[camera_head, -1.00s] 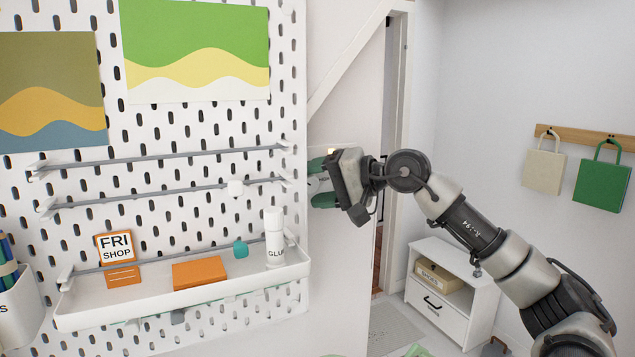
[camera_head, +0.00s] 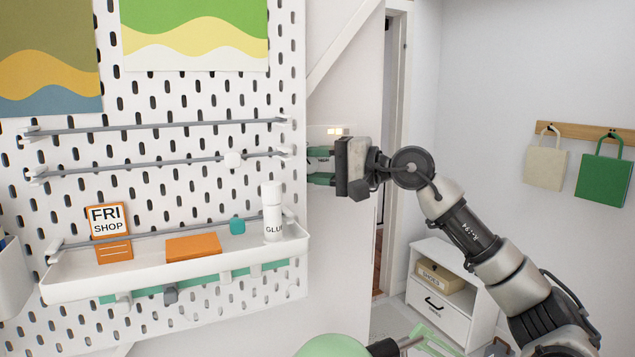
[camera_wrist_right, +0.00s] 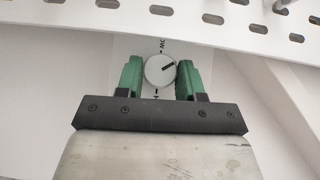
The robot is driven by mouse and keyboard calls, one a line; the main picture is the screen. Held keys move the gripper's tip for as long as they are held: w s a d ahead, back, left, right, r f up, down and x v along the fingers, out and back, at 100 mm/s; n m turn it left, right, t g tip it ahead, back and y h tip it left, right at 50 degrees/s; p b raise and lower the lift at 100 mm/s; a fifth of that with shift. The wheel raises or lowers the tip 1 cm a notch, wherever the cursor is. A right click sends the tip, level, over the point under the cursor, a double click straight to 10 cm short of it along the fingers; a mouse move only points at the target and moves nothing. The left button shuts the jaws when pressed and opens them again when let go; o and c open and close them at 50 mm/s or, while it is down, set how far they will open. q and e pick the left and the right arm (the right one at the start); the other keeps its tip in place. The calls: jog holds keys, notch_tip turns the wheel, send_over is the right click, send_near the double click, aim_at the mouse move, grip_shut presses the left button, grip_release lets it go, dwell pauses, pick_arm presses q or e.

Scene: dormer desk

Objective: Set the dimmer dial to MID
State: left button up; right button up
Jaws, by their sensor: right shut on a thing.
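The dimmer dial (camera_wrist_right: 159,70) is a pale round knob on a white wall plate in the right wrist view. Its dark pointer is angled to the upper right, away from the top mark, where sideways letters are partly readable. Another mark shows below the dial. My right gripper (camera_wrist_right: 160,78) has its green fingers shut on the dial's left and right sides. In the head view, my right gripper (camera_head: 320,165) reaches the wall just beyond the pegboard's right edge; the dial is hidden there. My left gripper is not in view.
The pegboard (camera_head: 150,105) with rails stands close left of the gripper. Its white shelf (camera_head: 180,284) holds a glue bottle (camera_head: 272,212), an orange box and a sign. A white cabinet (camera_head: 437,318) stands lower right.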

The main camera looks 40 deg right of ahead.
jog(key=m+t+b, duration=0.1)
jog(key=b, duration=0.1)
jog(key=f+m+t+b, duration=0.1)
jog(key=b, duration=0.1)
jog(key=shift+m+t+y, duration=0.3)
jog(key=shift+m+y, duration=0.1)
jog(key=shift+a+r+m+t+b, duration=0.1)
jog(key=shift+m+t+b, duration=1.1)
jog(key=shift+m, duration=0.5)
jog(key=o, duration=0.9)
